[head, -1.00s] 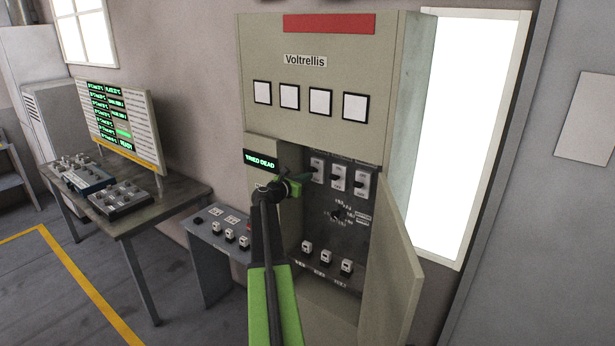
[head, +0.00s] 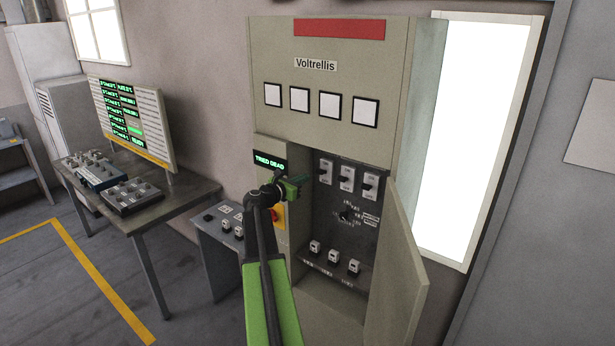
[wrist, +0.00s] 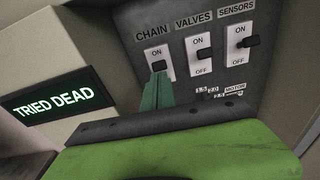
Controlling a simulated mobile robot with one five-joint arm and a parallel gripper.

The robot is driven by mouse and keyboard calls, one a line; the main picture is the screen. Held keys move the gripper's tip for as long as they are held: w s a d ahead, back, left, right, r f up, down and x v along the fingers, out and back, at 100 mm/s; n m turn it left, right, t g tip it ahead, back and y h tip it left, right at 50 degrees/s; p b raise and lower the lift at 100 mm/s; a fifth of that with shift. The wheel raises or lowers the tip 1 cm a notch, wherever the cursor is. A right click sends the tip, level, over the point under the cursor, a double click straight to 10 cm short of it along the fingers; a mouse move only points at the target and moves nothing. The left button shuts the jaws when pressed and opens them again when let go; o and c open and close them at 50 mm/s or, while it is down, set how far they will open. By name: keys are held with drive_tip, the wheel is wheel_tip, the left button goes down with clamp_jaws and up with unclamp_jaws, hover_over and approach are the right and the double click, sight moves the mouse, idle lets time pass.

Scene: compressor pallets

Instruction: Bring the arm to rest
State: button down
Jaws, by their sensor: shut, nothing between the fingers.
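My green arm reaches up to the open Voltrellis cabinet (head: 330,110) in the head view. My gripper (head: 303,182) is in front of the cabinet's recess, just left of and below the chain switch (head: 326,171). In the wrist view the green fingers (wrist: 158,90) are together with nothing between them. They overlap the lower part of the chain switch plate (wrist: 157,57) in the picture; I cannot tell whether they touch it. The valves switch (wrist: 200,54) and sensors switch (wrist: 243,43) show clear of the fingers.
The cabinet door (head: 400,265) stands open at the right. A display reading TRIED DEAD (head: 270,161) is left of the recess. A low grey console (head: 215,240) and a table (head: 180,205) with control boxes stand at left. Open floor (head: 50,290) lies front left.

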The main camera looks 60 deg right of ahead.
drive_tip(key=shift+a+r, duration=0.5)
